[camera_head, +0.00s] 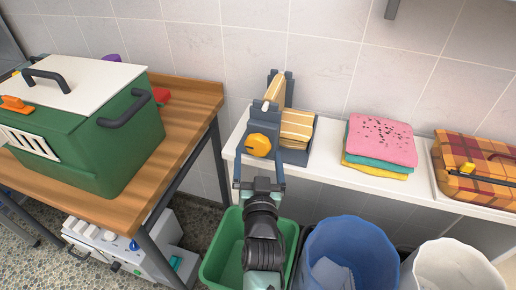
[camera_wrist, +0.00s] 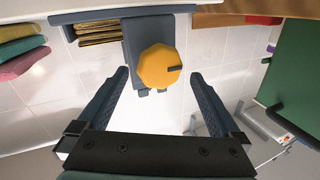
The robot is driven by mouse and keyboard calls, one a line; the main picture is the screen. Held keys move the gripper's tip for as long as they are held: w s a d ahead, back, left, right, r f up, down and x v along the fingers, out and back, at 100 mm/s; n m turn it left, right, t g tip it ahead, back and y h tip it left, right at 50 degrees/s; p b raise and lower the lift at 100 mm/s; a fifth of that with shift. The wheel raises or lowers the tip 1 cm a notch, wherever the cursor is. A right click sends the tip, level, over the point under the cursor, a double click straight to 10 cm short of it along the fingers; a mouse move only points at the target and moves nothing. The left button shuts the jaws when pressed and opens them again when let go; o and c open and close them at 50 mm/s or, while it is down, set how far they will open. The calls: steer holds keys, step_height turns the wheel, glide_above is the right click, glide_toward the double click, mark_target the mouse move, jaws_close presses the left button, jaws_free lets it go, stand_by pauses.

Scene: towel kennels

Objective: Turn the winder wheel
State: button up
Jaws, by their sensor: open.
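The winder wheel is a yellow faceted knob (camera_head: 258,145) with a dark mark, on the front of a dark grey winder (camera_head: 296,157) on the white shelf. The winder carries a striped yellow towel (camera_head: 297,125). In the wrist view the yellow knob (camera_wrist: 160,66) lies ahead, between and just beyond the fingertips. My gripper (camera_head: 259,177) is open and empty, in front of and slightly below the knob in the head view. In the wrist view its two fingers (camera_wrist: 160,78) stand wide apart, and no contact with the knob shows.
Folded pink, teal and yellow towels (camera_head: 380,142) and a plaid case (camera_head: 475,168) are on the shelf (camera_head: 330,166) to the right. A green kennel (camera_head: 85,130) stands on a wooden table (camera_head: 192,98) at left. Green (camera_head: 222,245), blue (camera_head: 350,245) and white (camera_head: 455,268) bins stand below.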

steer(key=shift+w, duration=1.3)
steer(key=c, duration=1.3)
steer(key=shift+o, duration=0.2)
steer(key=shift+f+b, duration=0.1)
steer(key=shift+b, duration=0.25)
